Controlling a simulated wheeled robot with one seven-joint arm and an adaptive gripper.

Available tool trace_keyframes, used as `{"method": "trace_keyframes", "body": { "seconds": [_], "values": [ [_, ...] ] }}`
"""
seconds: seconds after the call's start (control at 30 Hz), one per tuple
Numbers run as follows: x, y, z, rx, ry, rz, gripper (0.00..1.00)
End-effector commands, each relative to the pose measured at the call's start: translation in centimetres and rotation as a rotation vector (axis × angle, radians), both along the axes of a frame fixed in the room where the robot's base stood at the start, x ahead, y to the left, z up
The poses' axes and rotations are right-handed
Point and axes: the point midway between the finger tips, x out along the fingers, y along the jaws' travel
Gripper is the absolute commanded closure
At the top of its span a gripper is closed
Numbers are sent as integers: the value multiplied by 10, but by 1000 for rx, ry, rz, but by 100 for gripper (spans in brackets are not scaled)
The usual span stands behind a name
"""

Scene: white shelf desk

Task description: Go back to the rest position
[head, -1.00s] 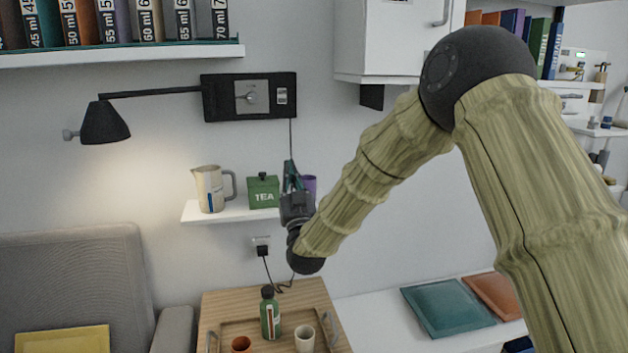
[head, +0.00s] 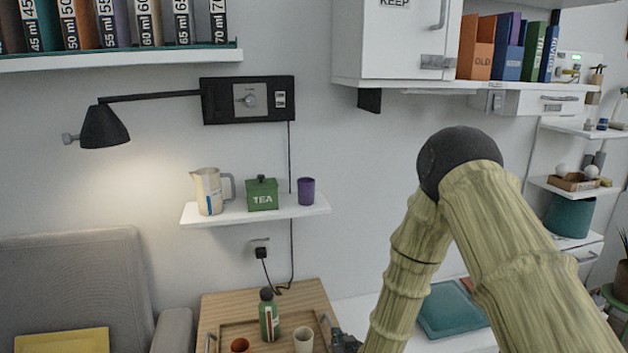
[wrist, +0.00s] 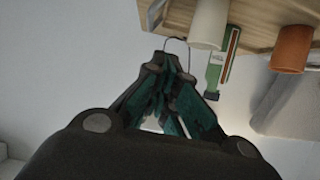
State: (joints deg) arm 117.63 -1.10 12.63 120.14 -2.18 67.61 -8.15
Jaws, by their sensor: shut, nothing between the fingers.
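My gripper (wrist: 172,62) is shut and empty in the wrist view, its dark green fingers together. In the head view only a small part of my gripper (head: 346,343) shows at the bottom edge, just right of the wooden tray (head: 322,318). My arm comes down from the right, bent at a dark elbow joint. A green bottle (head: 269,318), an orange cup (head: 240,345) and a cream cup (head: 304,341) stand on the tray. In the wrist view the fingertips appear close to the tray's wire handle (wrist: 176,41); I cannot tell whether they touch.
A small wall shelf (head: 255,214) holds a pitcher (head: 209,192), a green tea box (head: 262,195) and a purple cup (head: 306,191). A black lamp (head: 104,126) is on the wall. A grey chair (head: 75,280) stands left. A white cabinet (head: 395,40) hangs upper right.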

Motion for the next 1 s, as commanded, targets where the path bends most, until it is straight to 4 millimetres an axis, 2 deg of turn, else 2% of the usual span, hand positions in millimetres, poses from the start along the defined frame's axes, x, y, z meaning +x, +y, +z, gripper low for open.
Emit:
{"method": "trace_keyframes", "body": {
  "seconds": [0.03, 0.2, 0.37, 0.5, 0.63, 0.8, 0.9, 1.0],
  "values": [
    [-19, -9, -21, -9, 62, -5, 100],
    [-87, -41, -85, -36, 271, -27, 100],
    [-161, -72, -133, -62, 471, -55, 100],
    [-231, -97, -165, -85, 645, -82, 100],
    [-299, -120, -186, -104, 808, -113, 100],
    [-381, -145, -197, -128, 1000, -153, 100],
    [-416, -154, -198, -138, 1080, -170, 100],
    [-437, -160, -197, -144, 1131, -183, 100]
  ]
}}
